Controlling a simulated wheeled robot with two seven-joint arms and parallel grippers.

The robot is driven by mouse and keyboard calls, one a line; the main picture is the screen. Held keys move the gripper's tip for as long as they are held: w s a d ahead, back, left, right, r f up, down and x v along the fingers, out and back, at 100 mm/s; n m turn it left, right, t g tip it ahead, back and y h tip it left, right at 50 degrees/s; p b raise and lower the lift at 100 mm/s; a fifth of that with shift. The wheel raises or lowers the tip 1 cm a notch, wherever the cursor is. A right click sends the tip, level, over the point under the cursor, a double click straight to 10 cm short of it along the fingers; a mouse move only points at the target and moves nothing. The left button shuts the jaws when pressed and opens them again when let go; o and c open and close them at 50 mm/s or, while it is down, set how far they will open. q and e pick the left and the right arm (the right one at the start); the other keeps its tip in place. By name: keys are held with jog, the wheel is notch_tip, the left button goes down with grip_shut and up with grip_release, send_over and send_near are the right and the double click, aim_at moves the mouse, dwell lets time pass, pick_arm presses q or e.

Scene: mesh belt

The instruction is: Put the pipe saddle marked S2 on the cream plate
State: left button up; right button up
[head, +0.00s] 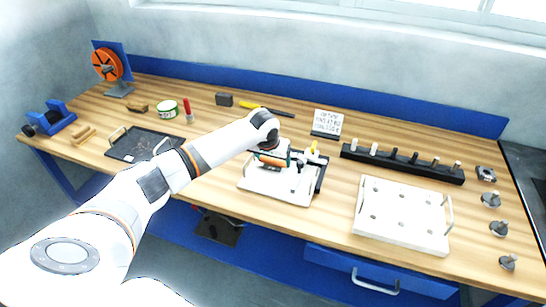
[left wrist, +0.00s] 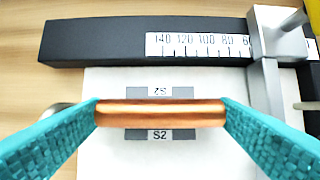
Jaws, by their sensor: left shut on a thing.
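My left gripper (head: 275,157) is over a pale plate (head: 272,187) near the middle of the bench. In the left wrist view its teal fingers (left wrist: 161,114) are shut on the two ends of a copper-coloured bar-like piece, the pipe saddle (left wrist: 135,107). Grey strips marked S2 show on both sides of the copper part, one reading upside down. The pale surface (left wrist: 110,85) lies beneath; I cannot tell whether the saddle touches it. A second pale plate (head: 402,196), with holes and handles, lies to the right. My right gripper is not in view.
A dark bar with a scale (left wrist: 95,43) and a grey metal slide (left wrist: 270,80) stand close beyond the saddle. A black peg rack (head: 400,165), a sign (head: 328,122) and a dark tray (head: 130,150) are on the bench. Several knob-like parts line the right edge.

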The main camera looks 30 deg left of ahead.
pick_arm(q)
jog(key=shift+f, duration=0.1)
jog(key=o, duration=1)
jog(key=shift+o, duration=0.2)
jog(key=shift+r, duration=0.35)
jog(key=b+v, duration=0.1)
jog(key=v, duration=1)
jog(key=shift+s+r, duration=0.25)
jog(key=shift+s, duration=0.05)
